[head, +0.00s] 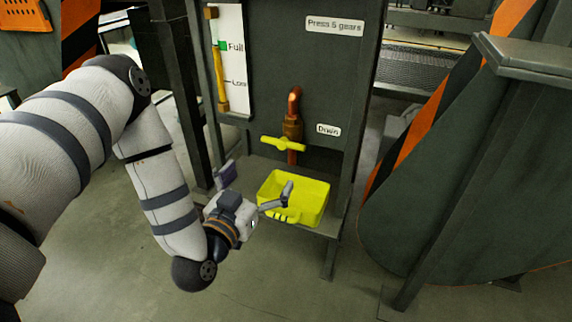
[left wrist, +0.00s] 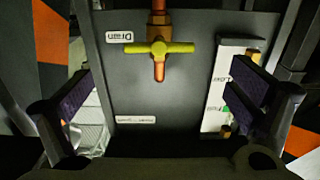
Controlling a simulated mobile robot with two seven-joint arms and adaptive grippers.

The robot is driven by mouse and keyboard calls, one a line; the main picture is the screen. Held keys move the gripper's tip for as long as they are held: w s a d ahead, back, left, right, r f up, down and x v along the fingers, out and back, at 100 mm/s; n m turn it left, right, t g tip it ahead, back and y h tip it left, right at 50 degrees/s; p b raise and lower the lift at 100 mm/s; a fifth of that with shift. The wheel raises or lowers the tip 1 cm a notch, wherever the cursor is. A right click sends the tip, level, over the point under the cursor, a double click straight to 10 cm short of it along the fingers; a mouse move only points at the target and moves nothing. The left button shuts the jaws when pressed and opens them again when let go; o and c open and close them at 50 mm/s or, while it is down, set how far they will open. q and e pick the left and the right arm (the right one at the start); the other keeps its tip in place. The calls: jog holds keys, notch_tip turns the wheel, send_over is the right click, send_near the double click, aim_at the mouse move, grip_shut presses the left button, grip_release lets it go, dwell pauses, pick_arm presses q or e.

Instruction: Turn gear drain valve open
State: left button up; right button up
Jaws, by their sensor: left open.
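The drain valve has a yellow bar handle (head: 283,144) on a copper pipe (head: 292,105), beside a "Drain" label (head: 328,130). The handle lies crosswise to the pipe. In the left wrist view, which is upside down, the handle (left wrist: 160,48) shows between the spread fingers, toward the upper part of the picture. My left gripper (head: 252,188) is open and empty, below and in front of the handle and apart from it. One finger overlaps the yellow tray in the head view. My right gripper is not in view.
A yellow tray (head: 312,205) stands on a shelf below the pipe. A level gauge (head: 220,70) with "Full" and "Low" marks is at the panel's left. A dark frame post (head: 356,125) stands at the right. The floor in front is clear.

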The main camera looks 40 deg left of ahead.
aim_at(284, 141)
pick_arm(q)
jog(key=b+x, duration=0.1)
jog(key=x, duration=1.1)
jog(key=shift+d+r+b, duration=0.15)
jog(key=shift+r+b, duration=0.1)
jog(key=shift+b, duration=0.1)
jog(key=c, duration=0.9)
